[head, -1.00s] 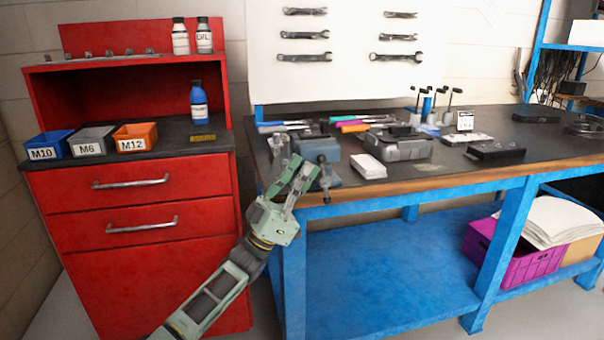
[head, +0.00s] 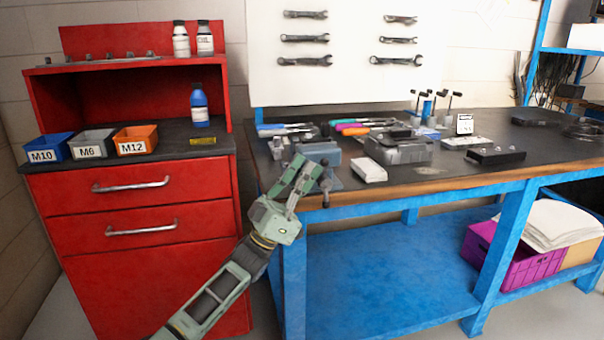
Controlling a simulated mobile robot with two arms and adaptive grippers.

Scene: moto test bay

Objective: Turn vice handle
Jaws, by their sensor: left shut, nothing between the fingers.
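The grey-blue vice (head: 324,152) sits at the front left corner of the workbench. Its dark handle (head: 326,186) hangs at the vice's front, over the bench edge, and my fingers partly cover it. My left gripper (head: 307,168) is pale green and reaches up from below left. Its fingertips are in front of the vice, just left of the handle. It is shut with nothing held. I cannot tell whether it touches the handle. My right gripper is out of view.
A white block (head: 369,170) and a grey case (head: 401,151) stand right of the vice. Screwdrivers (head: 285,129) lie behind it. The red cabinet (head: 140,230) with labelled bins stands left of the blue-legged bench (head: 440,184). A magenta crate (head: 512,265) is on the lower shelf.

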